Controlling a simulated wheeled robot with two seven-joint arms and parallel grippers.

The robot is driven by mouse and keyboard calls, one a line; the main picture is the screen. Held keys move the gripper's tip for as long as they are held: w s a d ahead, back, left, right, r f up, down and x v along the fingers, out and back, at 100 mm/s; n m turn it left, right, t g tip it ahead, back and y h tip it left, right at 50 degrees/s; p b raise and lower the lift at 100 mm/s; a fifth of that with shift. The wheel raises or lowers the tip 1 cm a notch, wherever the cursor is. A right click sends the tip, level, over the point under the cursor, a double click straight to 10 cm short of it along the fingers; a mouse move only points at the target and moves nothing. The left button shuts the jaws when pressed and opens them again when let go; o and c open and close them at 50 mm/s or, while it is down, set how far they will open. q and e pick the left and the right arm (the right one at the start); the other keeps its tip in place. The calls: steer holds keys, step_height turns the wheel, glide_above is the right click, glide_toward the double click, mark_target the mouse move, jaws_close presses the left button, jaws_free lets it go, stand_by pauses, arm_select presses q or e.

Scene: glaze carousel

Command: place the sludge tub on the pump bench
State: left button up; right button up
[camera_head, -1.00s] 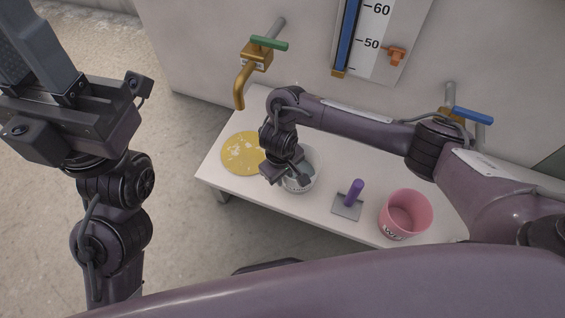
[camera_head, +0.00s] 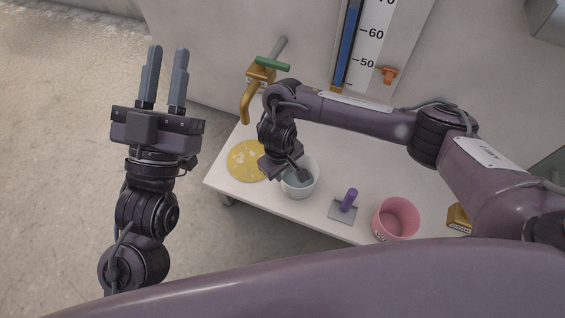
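A white tub (camera_head: 303,185) with grey-blue contents stands on the white bench (camera_head: 270,203), below my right gripper (camera_head: 284,166). My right gripper is at the tub's left rim; its fingers are mostly hidden by the wrist, so I cannot tell whether they hold the tub. A pink tub (camera_head: 402,224) with partly visible lettering stands upright on the right of the bench. I cannot read which tub is the sludge tub. My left gripper (camera_head: 167,52) is open and empty over the floor left of the bench, fingers pointing up the picture.
A yellow disc (camera_head: 246,160) lies at the bench's left end. A purple-handled grey plate (camera_head: 347,203) lies between the tubs. A brass tap (camera_head: 248,100) with a green lever (camera_head: 273,64) overhangs the back left. A gold block (camera_head: 458,217) is at the right. A gauge (camera_head: 365,45) is on the wall.

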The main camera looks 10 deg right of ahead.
arm_select(q)
step_height(320, 180, down, 14)
steer(key=w+d+g+y+p, duration=0.1)
steer(key=g+y, duration=0.2)
steer(key=g, duration=0.4)
steer(key=shift+w+d+f+p, duration=0.15)
steer(key=shift+w+d+p, duration=0.2)
